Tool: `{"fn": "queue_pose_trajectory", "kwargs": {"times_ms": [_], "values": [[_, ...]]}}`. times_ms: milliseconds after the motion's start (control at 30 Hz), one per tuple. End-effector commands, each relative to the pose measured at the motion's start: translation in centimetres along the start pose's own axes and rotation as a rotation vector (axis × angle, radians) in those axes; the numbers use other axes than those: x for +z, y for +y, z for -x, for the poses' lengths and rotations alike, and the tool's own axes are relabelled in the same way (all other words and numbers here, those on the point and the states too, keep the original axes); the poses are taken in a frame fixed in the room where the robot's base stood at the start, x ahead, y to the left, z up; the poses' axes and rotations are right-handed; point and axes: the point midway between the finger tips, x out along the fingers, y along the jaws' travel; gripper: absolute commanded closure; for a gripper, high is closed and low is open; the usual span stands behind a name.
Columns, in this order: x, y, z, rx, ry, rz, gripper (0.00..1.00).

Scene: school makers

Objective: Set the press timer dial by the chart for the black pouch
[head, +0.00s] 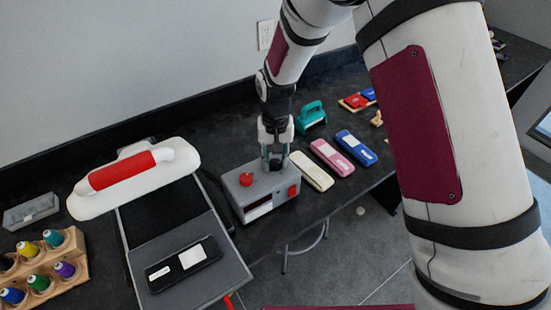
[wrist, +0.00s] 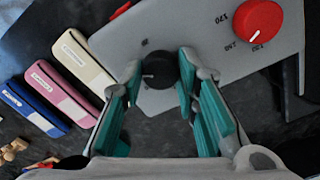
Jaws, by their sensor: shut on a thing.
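The black dial (wrist: 160,70) sits on top of the grey control box (head: 244,188), at its right side in the head view. My gripper (wrist: 162,68) is shut on this dial, one finger on each side. A small pale mark on the dial points left in the wrist view. The scale around it is too small to read. In the head view my gripper (head: 275,163) comes down onto the box top and hides the dial. The black pouch (head: 168,272), with white labels, lies flat on the press's grey lower plate (head: 188,234). I cannot make out a chart.
A red dial (wrist: 250,22) with printed numbers is beside the black one. The press (head: 102,196) has a red handle. Cream (head: 311,170), pink (head: 331,157) and blue (head: 356,147) pouches lie right of the box. A spool rack (head: 78,262) stands at lower left.

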Motion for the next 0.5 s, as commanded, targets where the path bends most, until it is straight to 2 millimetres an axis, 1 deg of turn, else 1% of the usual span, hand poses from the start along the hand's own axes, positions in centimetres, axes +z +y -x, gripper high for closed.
{"fn": "queue_pose_trajectory", "kwargs": {"times_ms": [233, 267, 300, 333, 500], "values": [[0.08, -0.14, -0.05, -0.001, -0.001, 0.002, 0.99], [0.07, -0.14, -0.05, -0.001, -0.001, 0.002, 0.65], [0.07, -0.14, -0.05, -0.001, -0.001, 0.002, 0.56], [0.07, -0.13, -0.05, -0.001, -0.001, 0.002, 0.51], [0.03, -0.07, -0.03, -0.001, -0.001, 0.002, 0.51]]}}
